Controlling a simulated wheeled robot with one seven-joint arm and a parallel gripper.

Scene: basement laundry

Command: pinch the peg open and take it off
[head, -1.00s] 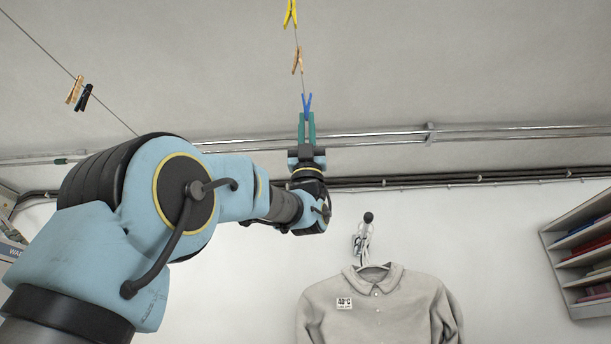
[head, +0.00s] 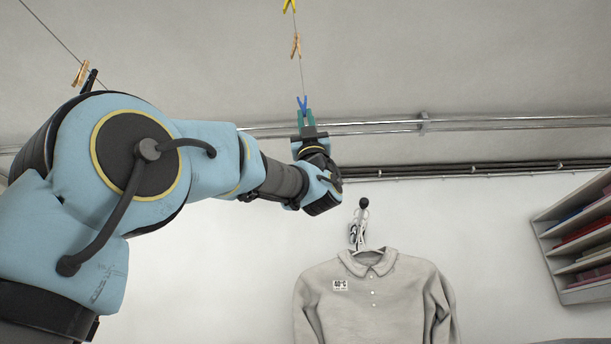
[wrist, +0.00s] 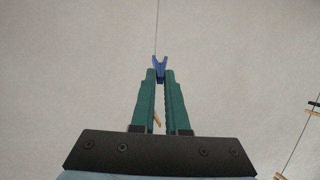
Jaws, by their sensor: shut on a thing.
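The blue peg (head: 302,102) is at the tips of my gripper (head: 305,114), high up near the ceiling. In the wrist view the blue peg (wrist: 160,67) sits between the two green fingertips (wrist: 160,76), with its spread upper ends showing above them. My gripper is shut on the peg. A thin line (wrist: 157,30) runs up from the peg in the wrist view. The part of the peg between the fingers is mostly hidden, so I cannot tell whether its jaws are open or still on the line.
A wooden peg (head: 295,46) and a yellow peg (head: 289,6) hang on the same line. Another line at left carries a wooden peg (head: 80,73) and a dark peg (head: 89,80). Metal pipes (head: 460,123) cross behind my gripper. A grey shirt (head: 372,292) hangs below; shelves (head: 575,240) stand at right.

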